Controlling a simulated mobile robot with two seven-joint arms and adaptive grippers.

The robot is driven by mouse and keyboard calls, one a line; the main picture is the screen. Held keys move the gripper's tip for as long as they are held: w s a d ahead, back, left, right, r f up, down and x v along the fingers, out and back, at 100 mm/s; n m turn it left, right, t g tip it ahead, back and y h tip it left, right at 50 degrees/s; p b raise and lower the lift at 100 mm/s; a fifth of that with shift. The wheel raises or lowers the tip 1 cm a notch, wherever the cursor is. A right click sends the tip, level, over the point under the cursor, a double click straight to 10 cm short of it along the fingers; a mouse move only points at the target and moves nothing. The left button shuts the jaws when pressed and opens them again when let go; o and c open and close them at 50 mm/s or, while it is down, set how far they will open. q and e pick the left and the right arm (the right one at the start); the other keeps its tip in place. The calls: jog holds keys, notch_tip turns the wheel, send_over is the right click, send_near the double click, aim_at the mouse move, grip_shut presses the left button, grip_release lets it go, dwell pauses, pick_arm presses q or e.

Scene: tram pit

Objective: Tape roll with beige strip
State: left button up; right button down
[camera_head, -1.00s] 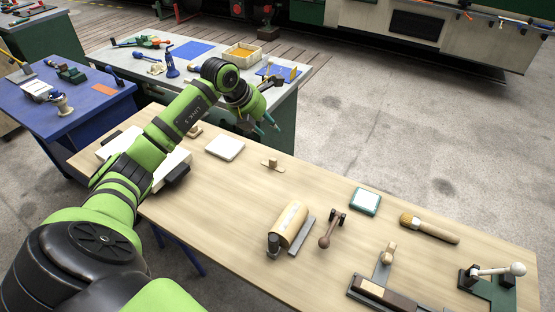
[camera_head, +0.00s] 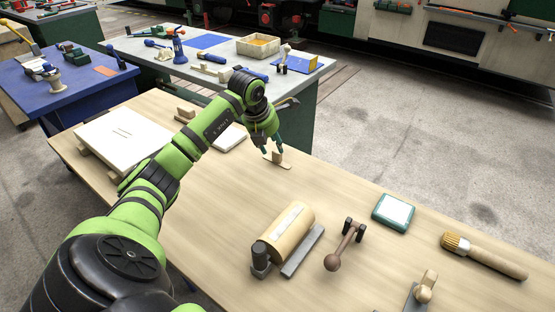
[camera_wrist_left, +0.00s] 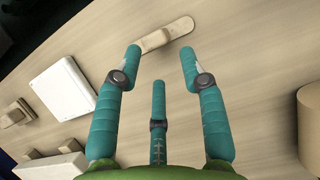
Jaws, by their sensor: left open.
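A thick beige roll (camera_head: 284,235) lies on its side on the wooden table, with a paler strip along its top; I take it for the tape roll. Part of a brown rounded thing, likely this roll, shows at the right edge of the left wrist view (camera_wrist_left: 309,130). A small flat beige strip with rounded ends (camera_head: 284,164) lies farther back, with a small block on it; it also shows in the left wrist view (camera_wrist_left: 178,28). My left gripper (camera_head: 272,147) is open and empty, its teal fingertips (camera_wrist_left: 160,54) close to this strip. Contact cannot be told. My right gripper is out of view.
Near the roll are a grey bar (camera_head: 302,251), a dark-ended brown handle (camera_head: 340,248), a teal-edged white pad (camera_head: 393,212) and a brush (camera_head: 485,256). Bare wood lies between strip and roll.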

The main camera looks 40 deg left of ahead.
aim_at(275, 152)
pick_arm(q)
jog(key=shift+p+x, duration=0.35)
jog(key=shift+x, duration=0.5)
jog(key=x, duration=0.3)
jog(key=shift+w+a+f+p, duration=0.2)
jog(key=shift+w+f+p, duration=0.1)
jog(key=shift+p, duration=0.05)
jog(key=shift+w+f, duration=0.1)
jog(key=shift+f, duration=0.2)
jog(key=shift+c, duration=0.4)
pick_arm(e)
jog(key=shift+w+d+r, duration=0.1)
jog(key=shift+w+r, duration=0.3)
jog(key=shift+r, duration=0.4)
pick_arm(q)
grip_shut()
